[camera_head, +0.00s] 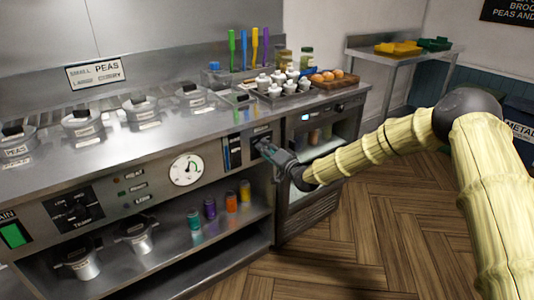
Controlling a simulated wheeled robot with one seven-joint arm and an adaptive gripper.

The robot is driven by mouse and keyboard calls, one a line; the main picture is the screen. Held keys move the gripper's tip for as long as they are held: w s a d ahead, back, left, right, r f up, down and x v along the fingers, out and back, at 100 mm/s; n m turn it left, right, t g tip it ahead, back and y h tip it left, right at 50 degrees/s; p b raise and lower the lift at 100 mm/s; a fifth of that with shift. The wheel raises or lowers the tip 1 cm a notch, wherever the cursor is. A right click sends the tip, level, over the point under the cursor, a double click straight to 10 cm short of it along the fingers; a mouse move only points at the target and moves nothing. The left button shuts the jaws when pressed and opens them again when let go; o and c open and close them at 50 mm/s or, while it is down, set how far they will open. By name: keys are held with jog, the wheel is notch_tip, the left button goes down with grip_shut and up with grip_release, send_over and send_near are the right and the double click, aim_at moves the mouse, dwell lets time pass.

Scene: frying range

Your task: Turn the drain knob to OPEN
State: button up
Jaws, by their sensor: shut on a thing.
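My gripper (267,149) is at the front panel of the steel range, right of the round white dial. It is shut on a small control on a dark panel (260,131), likely a knob. The fingers hide most of that control, so its pointer position cannot be told, and the lettering there is too small to read. At the far left edge, a cut-off label ending in "AIN" stands above a lit green panel (14,235).
The round dial (186,170) and a black switch panel (72,206) sit on the range front (110,200). An open shelf below holds pots (80,263) and coloured jars (210,209). A glass-fronted cabinet (312,131) stands right of my gripper. The wooden floor is clear.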

jog(key=shift+w+d+m+b, duration=0.15)
jog(key=shift+m+b, duration=1.4)
jog(key=shift+m, duration=1.55)
jog(key=o, duration=1)
jog(key=shift+d, duration=0.1)
jog(key=shift+o, duration=0.2)
jog(key=shift+a, duration=0.2)
jog(key=v, duration=1.2)
